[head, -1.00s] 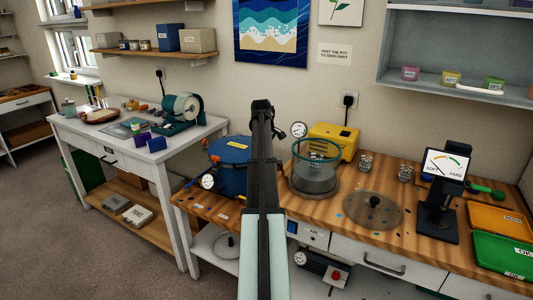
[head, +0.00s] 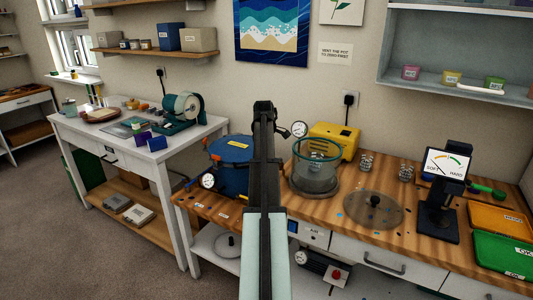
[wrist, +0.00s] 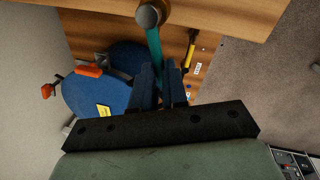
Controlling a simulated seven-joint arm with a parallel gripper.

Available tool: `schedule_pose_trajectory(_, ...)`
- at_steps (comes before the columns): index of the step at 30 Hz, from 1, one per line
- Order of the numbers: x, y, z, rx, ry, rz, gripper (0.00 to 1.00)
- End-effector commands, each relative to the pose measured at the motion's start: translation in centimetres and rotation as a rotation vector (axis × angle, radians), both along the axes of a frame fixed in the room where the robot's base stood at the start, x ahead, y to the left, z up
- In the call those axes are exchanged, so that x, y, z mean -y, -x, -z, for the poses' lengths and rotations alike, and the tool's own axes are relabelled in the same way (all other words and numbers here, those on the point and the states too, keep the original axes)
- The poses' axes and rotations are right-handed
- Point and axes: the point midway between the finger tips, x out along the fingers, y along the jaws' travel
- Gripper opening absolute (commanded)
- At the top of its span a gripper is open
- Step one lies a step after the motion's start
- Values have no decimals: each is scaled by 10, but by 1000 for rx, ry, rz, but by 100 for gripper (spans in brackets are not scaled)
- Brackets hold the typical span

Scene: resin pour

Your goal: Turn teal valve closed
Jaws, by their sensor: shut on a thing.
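The teal valve handle (wrist: 153,45) is a narrow bar at the top middle of the wrist view. It runs from a round grey fitting (wrist: 149,15) down between my fingers. My gripper (wrist: 157,72) is shut on the handle, with one dark blue finger on each side. The handle's lower end is hidden between the fingers. In the head view my arm hides the gripper and the valve. The blue pot (head: 230,168) stands left of my arm on the wooden bench; in the wrist view the blue rounded body with orange clamps (wrist: 95,90) lies left of my fingers.
A glass chamber with a teal rim (head: 316,180) stands right of my arm, with a yellow pump (head: 335,138) behind it. A pressure gauge (head: 299,129) is close to the arm. A round plate (head: 373,211) and a hardness gauge (head: 441,195) are further right.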

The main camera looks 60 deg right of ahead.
Motion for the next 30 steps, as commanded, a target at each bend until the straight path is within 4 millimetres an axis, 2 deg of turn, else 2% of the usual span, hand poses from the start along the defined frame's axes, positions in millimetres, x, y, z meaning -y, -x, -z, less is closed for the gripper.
schedule_pose_trajectory(12,-19,14,0,1,1,-395,0)
schedule_pose_trajectory(30,-33,40,-1,1,1,-928,0)
